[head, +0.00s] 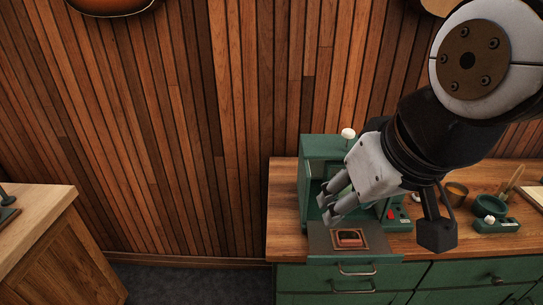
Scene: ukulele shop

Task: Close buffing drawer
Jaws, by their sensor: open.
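A green cabinet-like machine (322,146) stands on the wooden workbench, a white knob on top. Below its opening, a dark drawer or tray (322,238) sticks out toward the bench's front edge, with a reddish-brown block in a wooden frame (350,237) on it. A green front lip (385,258) and a metal handle (357,270) show at its near side. This looks like the buffing drawer, pulled out. My gripper (327,207) is open and empty, above the drawer in front of the machine's opening, fingers pointing down-left. My gripper and arm hide the machine's right part.
Green bench drawers with metal handles (353,291) lie below the worktop (284,205). A wooden cabinet (62,262) stands at left, with open floor between.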

